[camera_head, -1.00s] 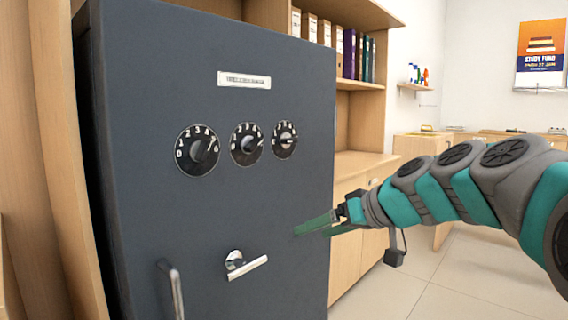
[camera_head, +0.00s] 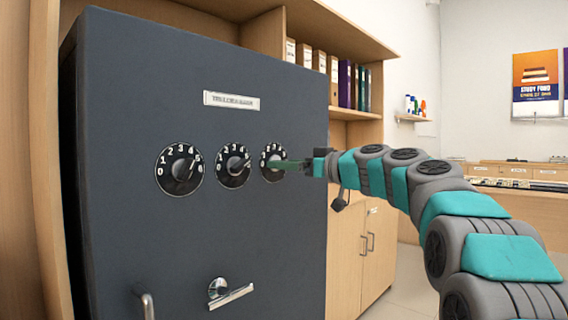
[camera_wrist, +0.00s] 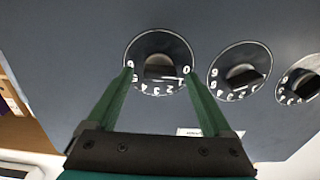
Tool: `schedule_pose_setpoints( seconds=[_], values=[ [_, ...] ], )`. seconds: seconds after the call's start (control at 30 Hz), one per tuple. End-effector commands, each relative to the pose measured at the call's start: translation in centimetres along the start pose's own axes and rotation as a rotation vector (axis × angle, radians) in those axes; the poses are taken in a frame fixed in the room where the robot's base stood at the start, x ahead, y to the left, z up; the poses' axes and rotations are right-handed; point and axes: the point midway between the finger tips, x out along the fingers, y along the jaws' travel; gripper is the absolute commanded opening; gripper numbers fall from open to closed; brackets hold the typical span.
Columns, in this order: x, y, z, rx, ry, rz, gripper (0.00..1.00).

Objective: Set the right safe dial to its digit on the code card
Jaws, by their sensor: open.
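The right safe dial (camera_head: 267,155) is a round black dial with white digits on the dark grey safe door. The gripper also shows in the head view (camera_head: 277,165). The dial's setting is hard to read. No code card is recognisable.
The middle dial (camera_head: 234,165) and left dial (camera_head: 180,169) sit beside it on the safe door (camera_head: 130,235). A small label (camera_head: 231,100) above is unreadable. A lever handle (camera_head: 230,296) is lower down. A binder shelf (camera_head: 354,113) stands right of the safe.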

Motion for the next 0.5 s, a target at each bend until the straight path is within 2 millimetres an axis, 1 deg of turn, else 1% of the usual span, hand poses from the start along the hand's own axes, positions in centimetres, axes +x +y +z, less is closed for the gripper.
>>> schedule_pose_setpoints(
  seconds=[0.1,0.2,0.43,0.47,0.5],
  values=[
    [1.0,0.0,0.0,0.0,-0.001,0.0,0.85],
    [1.4,-0.1,0.0,0.0,-0.001,-0.001,0.85],
    [1.5,-0.1,0.0,0.001,-0.001,-0.001,0.85],
    [1.5,-0.1,0.0,0.001,-0.001,-0.001,0.84],
    [1.5,0.0,0.0,0.001,-0.001,-0.001,0.79]
  ],
)
